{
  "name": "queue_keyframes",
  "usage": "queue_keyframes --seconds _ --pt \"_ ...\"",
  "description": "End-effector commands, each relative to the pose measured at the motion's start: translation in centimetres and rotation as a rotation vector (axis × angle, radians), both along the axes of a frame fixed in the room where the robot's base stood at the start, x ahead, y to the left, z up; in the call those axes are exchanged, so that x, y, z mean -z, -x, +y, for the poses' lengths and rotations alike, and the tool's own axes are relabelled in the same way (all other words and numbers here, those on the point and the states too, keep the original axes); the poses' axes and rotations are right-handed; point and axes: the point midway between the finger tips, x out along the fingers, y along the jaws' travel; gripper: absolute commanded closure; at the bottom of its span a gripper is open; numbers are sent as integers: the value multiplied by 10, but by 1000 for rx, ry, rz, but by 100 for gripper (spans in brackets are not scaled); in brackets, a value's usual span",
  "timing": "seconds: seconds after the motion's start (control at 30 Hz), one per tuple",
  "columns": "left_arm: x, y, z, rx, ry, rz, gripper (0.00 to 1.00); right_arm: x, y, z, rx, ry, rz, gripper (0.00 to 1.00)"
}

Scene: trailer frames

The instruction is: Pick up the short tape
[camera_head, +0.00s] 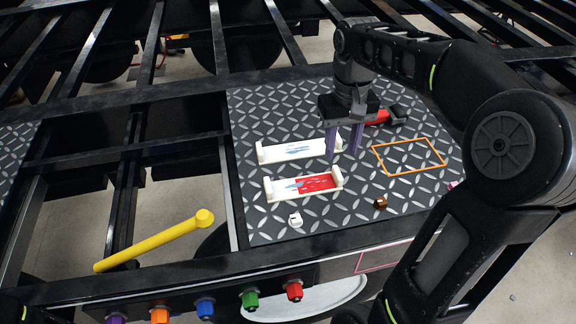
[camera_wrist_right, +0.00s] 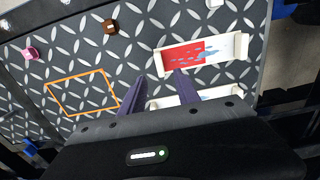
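Two white holder-like strips with raised ends lie side by side on the diamond plate. The front one (camera_head: 318,182) has a red and blue print and looks slightly shorter; it shows in the right wrist view (camera_wrist_right: 215,48). The back one (camera_head: 275,153) has a pale print with blue marks and is partly hidden by the gripper in the right wrist view (camera_wrist_right: 218,93). I cannot tell for sure which is the short tape. My right gripper (camera_head: 344,145), with purple fingers, points down at the back strip's right end, open and seemingly empty. My left gripper is out of view.
An orange rectangle outline (camera_head: 409,139) marks bare plate (camera_head: 385,205) to the right. A red-and-black object (camera_head: 378,117) lies behind the gripper. A small white piece (camera_head: 295,219) and a brown piece (camera_head: 380,202) lie in front. A yellow bar (camera_head: 150,242) is at the left.

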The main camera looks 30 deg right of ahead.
Motion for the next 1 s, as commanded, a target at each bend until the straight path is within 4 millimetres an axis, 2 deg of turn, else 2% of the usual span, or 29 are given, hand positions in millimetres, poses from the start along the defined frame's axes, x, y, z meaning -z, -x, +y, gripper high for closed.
queue_keyframes --seconds 0.33,0.63,1.0 --pt "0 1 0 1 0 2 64 0 1 -1 2 1 0 62" --pt "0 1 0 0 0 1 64 25 1 0 2 -1 2 62" --pt "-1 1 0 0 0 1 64 29 1 0 1 0 2 62"
